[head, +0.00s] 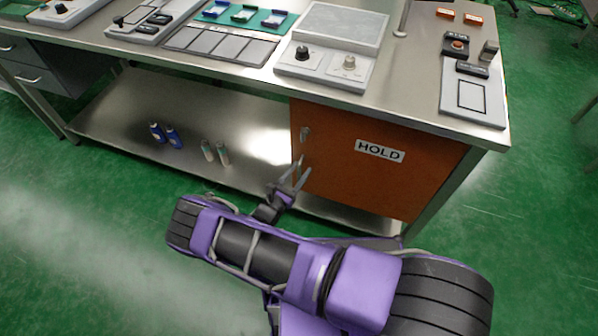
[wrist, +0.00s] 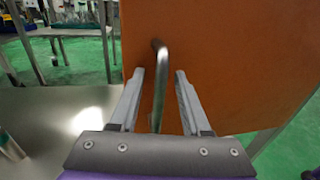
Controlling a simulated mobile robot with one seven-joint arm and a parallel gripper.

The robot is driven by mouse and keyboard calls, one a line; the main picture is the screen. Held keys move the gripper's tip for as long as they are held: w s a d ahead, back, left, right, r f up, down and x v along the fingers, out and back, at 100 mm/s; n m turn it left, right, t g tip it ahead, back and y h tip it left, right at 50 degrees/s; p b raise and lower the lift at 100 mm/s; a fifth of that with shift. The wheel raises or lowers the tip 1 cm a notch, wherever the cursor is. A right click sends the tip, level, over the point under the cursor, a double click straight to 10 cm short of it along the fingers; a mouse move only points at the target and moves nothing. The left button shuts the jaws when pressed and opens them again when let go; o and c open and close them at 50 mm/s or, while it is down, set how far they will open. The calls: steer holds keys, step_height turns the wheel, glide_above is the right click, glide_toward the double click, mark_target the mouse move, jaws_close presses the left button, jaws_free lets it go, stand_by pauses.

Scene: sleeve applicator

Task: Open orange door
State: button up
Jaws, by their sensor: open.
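The orange door (head: 345,185) with a white HOLD label (head: 380,151) is on the cabinet under the right end of the workbench. It looks shut in the head view, and it fills much of the wrist view (wrist: 220,60). Its upright metal bar handle (wrist: 159,75) is near the door's left edge. My gripper (head: 294,176) is open at the handle. In the wrist view, the gripper (wrist: 160,75) has one finger on each side of the bar, with visible gaps. The bar's lower part runs down toward the gripper palm.
The bench top (head: 410,75) holds several devices. Green floor (head: 60,240) in front is clear.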

jaws_close()
stand_by(1.4)
